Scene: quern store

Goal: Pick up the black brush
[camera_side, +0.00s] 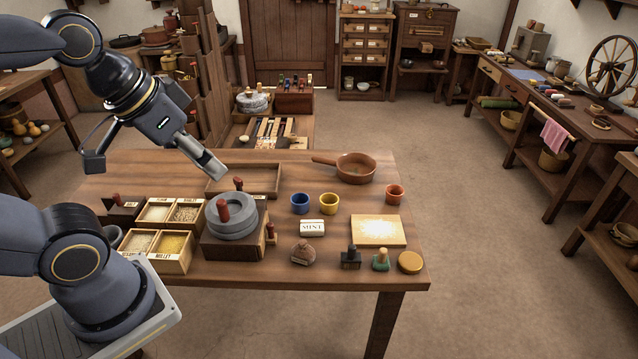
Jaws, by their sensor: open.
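A small black piece with an upright grip (350,257) stands near the front edge of the wooden table, right of centre. It looks like the black brush, but it is too small to be sure. My gripper (153,165) is at the upper left, above the table's left part. Its two fingers are spread wide and nothing shows between them. It is well apart from the black piece, to its left and higher.
A grey quern (231,222) with red handles stands left of centre, beside open grain boxes (172,265). Around the black piece are a brown lump (303,253), a MINT box (312,228), a floury board (395,231) and a round yellow-brown lid (410,262). A pan (355,168) lies farther back.

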